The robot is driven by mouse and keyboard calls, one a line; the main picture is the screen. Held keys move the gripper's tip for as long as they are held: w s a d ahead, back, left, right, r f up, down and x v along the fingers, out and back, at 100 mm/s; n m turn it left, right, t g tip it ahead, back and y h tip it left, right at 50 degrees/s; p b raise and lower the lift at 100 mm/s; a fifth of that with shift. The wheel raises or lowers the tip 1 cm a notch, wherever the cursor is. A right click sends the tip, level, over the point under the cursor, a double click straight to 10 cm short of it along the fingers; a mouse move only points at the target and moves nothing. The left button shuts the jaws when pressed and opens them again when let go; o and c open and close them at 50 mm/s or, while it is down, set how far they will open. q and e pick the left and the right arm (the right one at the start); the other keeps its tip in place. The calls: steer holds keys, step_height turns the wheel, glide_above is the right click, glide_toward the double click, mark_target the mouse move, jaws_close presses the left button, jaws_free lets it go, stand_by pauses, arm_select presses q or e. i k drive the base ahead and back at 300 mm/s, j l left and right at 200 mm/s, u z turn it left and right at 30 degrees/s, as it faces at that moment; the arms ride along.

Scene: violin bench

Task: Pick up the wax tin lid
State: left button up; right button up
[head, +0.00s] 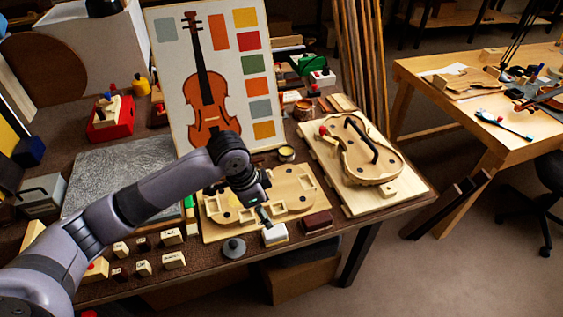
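An open round tin with yellow contents (286,154), which looks like the wax tin, stands at the foot of the violin chart. A small round grey piece with a raised knob (234,248) lies at the bench's front edge; it may be the wax tin lid, but I cannot tell for sure. My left gripper (264,214) points down over the wooden board with cut-outs (213,230), to the right of and behind the grey piece. I see nothing clearly held in it, and its finger gap is too small to make out. My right gripper is out of view.
A white-topped block (274,235) and a dark red block (317,222) lie near the gripper. Several small wooden blocks (143,268) lie left of the grey piece. A violin body in a form (370,165) is at right. The violin chart (166,75) stands behind.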

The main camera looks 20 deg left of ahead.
mark_target(234, 247)
steer(key=u, duration=0.95)
